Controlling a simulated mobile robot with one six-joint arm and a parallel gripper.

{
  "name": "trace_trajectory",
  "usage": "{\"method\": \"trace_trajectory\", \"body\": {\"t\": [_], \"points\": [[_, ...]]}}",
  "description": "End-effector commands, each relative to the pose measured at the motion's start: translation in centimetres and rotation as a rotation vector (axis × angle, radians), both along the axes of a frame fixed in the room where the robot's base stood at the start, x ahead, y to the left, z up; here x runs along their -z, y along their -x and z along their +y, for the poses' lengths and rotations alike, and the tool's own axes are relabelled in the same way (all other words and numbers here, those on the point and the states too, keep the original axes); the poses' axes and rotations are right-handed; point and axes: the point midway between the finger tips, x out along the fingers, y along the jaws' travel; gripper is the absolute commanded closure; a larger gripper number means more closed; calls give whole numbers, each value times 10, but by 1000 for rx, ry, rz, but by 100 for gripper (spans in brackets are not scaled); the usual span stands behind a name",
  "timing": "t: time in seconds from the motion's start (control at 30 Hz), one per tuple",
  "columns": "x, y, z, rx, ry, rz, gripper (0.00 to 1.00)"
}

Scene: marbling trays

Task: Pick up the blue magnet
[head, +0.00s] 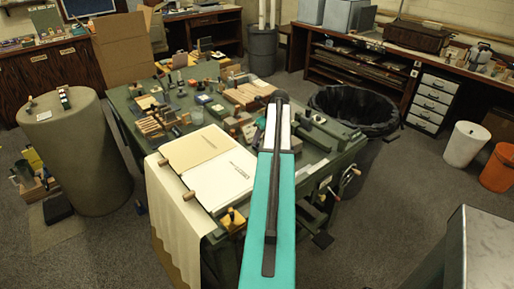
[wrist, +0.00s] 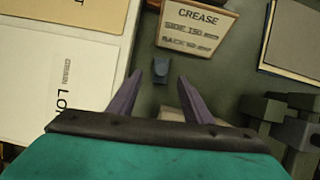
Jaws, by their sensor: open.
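A small blue-grey block, which looks like the blue magnet (wrist: 160,70), stands on the dark green table top (wrist: 230,80) in the wrist view. It appears between and just beyond the tips of my gripper (wrist: 160,78). My gripper is open, its two purple-grey fingers apart with nothing held. I cannot tell the height of the fingertips above the table. In the head view my arm hides the gripper, and I cannot make out the magnet there.
A card reading "CREASE" (wrist: 195,27) lies just beyond the magnet. White sheets (wrist: 70,70) lie to the left. Dark green blocks (wrist: 265,112) stand to the right. In the head view, the crowded green worktable (head: 305,212) has a black bin (head: 357,108) behind it.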

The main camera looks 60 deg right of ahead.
Motion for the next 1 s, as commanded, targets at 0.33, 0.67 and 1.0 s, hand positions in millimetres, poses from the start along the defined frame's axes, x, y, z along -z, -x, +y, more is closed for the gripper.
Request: {"method": "trace_trajectory", "body": {"t": [0.33,0.67,1.0], "points": [[10,-3,-1,-1,-2,1,55],[41,-14,-4,-2,-2,1,55],[49,-17,-5,-2,0,0,55]]}}
